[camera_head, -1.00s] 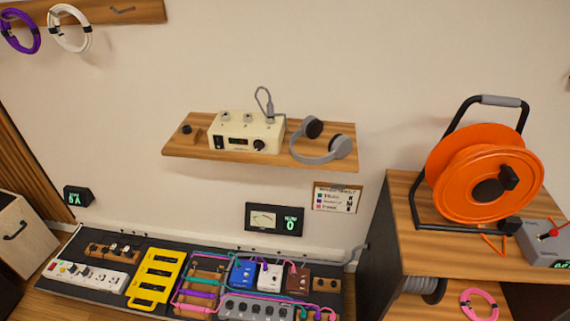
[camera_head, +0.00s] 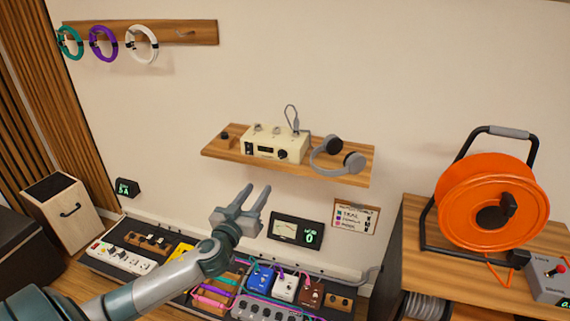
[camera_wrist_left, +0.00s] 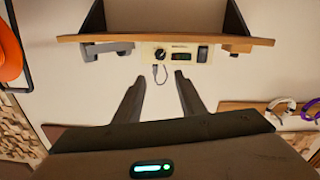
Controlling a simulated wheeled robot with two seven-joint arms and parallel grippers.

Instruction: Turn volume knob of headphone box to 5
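The cream headphone box (camera_head: 272,146) sits on a wooden wall shelf (camera_head: 225,150) in the head view. Its black volume knob (camera_head: 282,154) is on the right of its front face; the setting is too small to read. My left gripper (camera_head: 255,192) is open and empty, below and in front of the shelf, apart from the box. In the left wrist view, the box (camera_wrist_left: 178,53) and knob (camera_wrist_left: 160,55) appear beyond the open fingers (camera_wrist_left: 160,92). My right gripper is not in view.
Grey headphones (camera_head: 338,155) lie on the shelf, right of the box. Below are a pedalboard with several pedals (camera_head: 262,279) and a meter with a green 0 display (camera_head: 296,231). An orange cable reel (camera_head: 492,202) stands on a cabinet at right.

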